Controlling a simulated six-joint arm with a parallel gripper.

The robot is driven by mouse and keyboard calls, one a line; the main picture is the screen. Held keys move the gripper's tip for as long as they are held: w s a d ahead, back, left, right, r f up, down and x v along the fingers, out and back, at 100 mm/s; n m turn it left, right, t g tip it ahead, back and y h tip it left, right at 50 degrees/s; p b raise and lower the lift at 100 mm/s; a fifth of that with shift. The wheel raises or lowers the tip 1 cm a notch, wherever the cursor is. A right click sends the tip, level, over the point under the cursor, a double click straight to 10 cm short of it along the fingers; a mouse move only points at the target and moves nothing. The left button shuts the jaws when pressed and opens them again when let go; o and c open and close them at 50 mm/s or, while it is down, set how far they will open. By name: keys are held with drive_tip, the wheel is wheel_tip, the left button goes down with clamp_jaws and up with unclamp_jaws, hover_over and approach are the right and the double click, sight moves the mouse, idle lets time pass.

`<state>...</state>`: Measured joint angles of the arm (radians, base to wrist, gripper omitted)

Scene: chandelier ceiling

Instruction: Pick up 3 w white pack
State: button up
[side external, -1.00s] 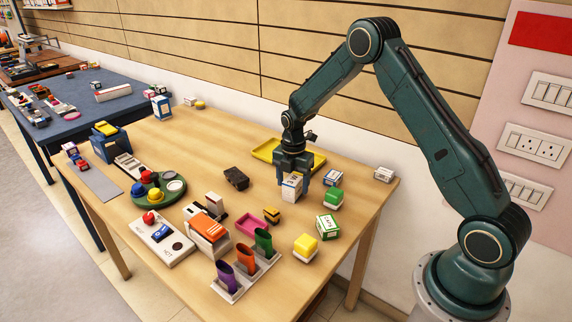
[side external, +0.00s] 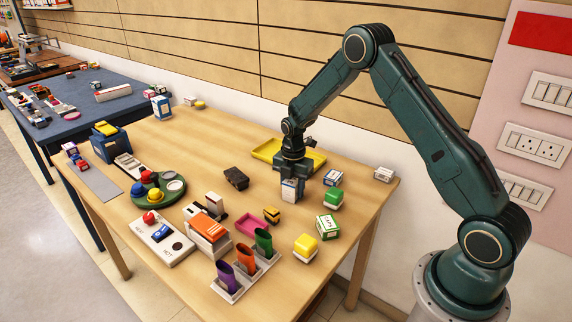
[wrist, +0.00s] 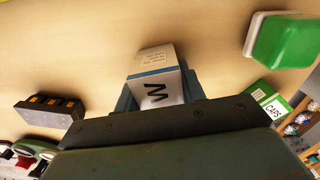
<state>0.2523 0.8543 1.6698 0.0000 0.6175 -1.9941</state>
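The white pack (side external: 289,191) is a small upright box with a blue band, on the wooden table near its back right part. In the wrist view the pack (wrist: 158,88) shows a large black W on one face and small print on another. My gripper (side external: 292,184) points straight down over it, with its fingers on either side of the pack. In the wrist view the fingers lie close against both sides, so the gripper looks shut on it. The fingers hide part of the pack's sides. It appears to be still at table height.
A yellow tray (side external: 268,151) lies behind the gripper. A green-topped block (side external: 333,197), a Caps box (side external: 327,227) and a small blue-white box (side external: 333,178) stand to the right. A black block (side external: 236,178) is left. Bare table surrounds the pack.

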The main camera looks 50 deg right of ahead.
sight(293, 179)
drive_tip(key=shift+r, duration=0.1)
wheel_tip(293, 179, up, 20)
idle(1.0)
idle(0.5)
